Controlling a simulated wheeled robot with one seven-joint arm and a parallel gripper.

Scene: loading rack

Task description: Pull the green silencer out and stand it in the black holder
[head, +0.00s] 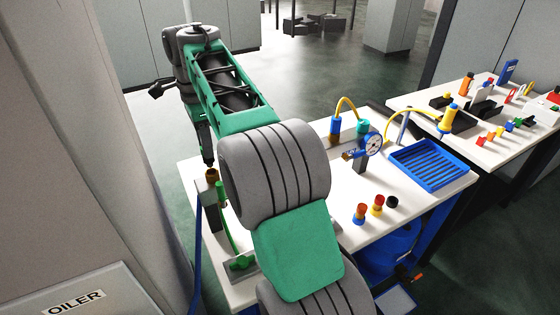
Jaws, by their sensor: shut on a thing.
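My gripper (208,159) points down at the left end of the near white table. It is shut at a small brass-brown piece (211,174) on top of a grey upright block (213,215). The fingers hide most of what they hold; no green silencer shows clearly between them, though its place fits there. A slim green upright part (221,192) stands just right of the block, and a green line runs down from it. I cannot make out the black holder for certain; my arm covers the middle of the table.
A pressure gauge (372,144), a blue slatted tray (428,164), small coloured caps (360,214) and a round black piece (392,202) are on the near table (345,237). A second table (507,152) with many parts stands at the right. A grey OILER cabinet (80,294) is close on the left.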

